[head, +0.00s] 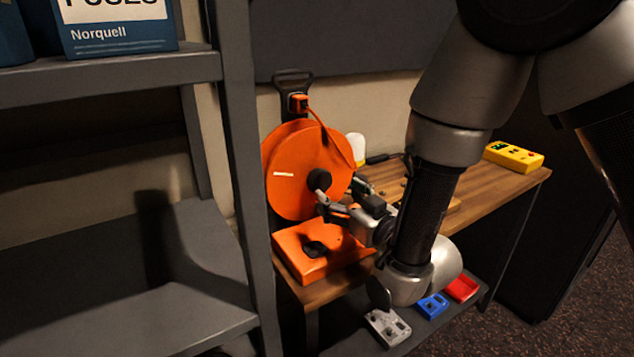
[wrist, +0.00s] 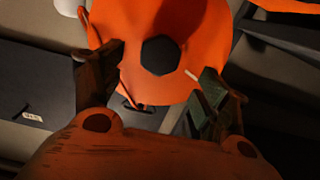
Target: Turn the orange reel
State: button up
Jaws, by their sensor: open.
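The orange reel (head: 296,172) is a large upright disc with a dark hub knob (head: 319,180) and a short pale mark on its face. It stands over an orange base (head: 312,252) at the left end of a wooden desk. In the wrist view the reel (wrist: 135,75) fills the upper middle, with its dark hub (wrist: 160,55) between the finger lines. My gripper (head: 338,195) is open in front of the reel, near the hub. In the wrist view my open gripper (wrist: 160,85) has a finger on each side. I cannot tell whether a finger touches the reel.
A grey shelf rack (head: 245,180) stands close on the left. A yellow device (head: 513,157) lies at the right of the wooden desk (head: 400,175). A white rounded object (head: 357,148) stands behind the reel. Grey, blue (head: 432,305) and red (head: 462,289) items lie on a lower shelf.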

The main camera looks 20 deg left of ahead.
aim_at(322, 183)
jog(key=shift+n, duration=0.4)
jog(key=x, duration=0.8)
jog(key=c, duration=1.4)
jog(key=shift+c, duration=0.2)
